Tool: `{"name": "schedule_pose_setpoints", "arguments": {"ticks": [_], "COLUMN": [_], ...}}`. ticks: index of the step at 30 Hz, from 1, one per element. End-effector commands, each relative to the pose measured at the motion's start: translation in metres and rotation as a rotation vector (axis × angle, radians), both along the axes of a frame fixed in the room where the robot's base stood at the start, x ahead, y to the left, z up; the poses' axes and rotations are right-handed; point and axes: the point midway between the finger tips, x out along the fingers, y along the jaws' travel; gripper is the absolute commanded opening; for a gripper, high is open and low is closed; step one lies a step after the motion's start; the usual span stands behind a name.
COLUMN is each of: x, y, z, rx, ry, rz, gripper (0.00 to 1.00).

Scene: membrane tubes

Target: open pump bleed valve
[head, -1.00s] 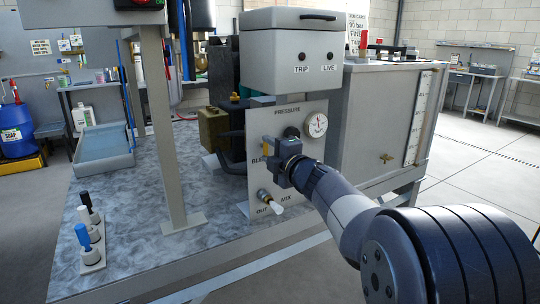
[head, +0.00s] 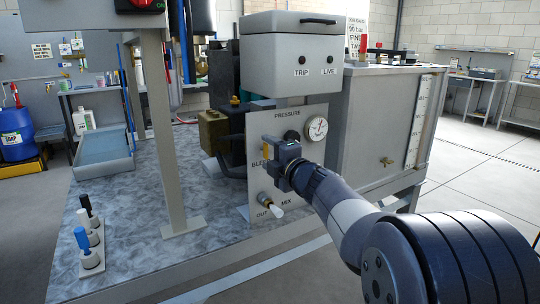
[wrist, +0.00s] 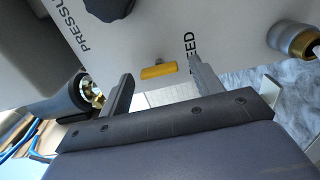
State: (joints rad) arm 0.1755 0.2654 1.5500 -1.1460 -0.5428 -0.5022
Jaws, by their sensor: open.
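The bleed valve handle is a small yellow bar (wrist: 158,71) on the pale panel (wrist: 215,25), beside a partly covered label reading "EED". In the wrist view it lies between the two fingertips of my gripper (wrist: 160,69), with a gap visible on each side. My gripper is open and empty. In the head view my gripper (head: 271,146) is in front of the panel (head: 313,168), just right of the "BLEE" lettering. The yellow handle (head: 265,153) shows there only in part, behind the fingers. Its depth relative to the fingertips is hard to judge.
A pressure gauge (head: 317,128) sits at the panel's upper right, with a dark knob (head: 291,136) beside it. A grey box (head: 293,62) is above. A metal tank (head: 385,125) stands right.

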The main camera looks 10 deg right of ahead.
Motion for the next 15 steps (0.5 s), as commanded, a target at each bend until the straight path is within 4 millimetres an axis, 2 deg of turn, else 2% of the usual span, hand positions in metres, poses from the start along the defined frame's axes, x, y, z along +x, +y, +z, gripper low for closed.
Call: {"name": "schedule_pose_setpoints", "arguments": {"ticks": [8, 11, 15], "x": [-0.005, -0.017, -0.043], "y": [-0.002, -0.007, -0.015], "z": [0.001, 0.002, 0.002], "rx": [0.001, 0.000, -0.001], "ry": [0.000, -0.001, -0.001], "rz": [-0.002, -0.003, -0.004], "gripper": [0.62, 0.62, 0.62]}}
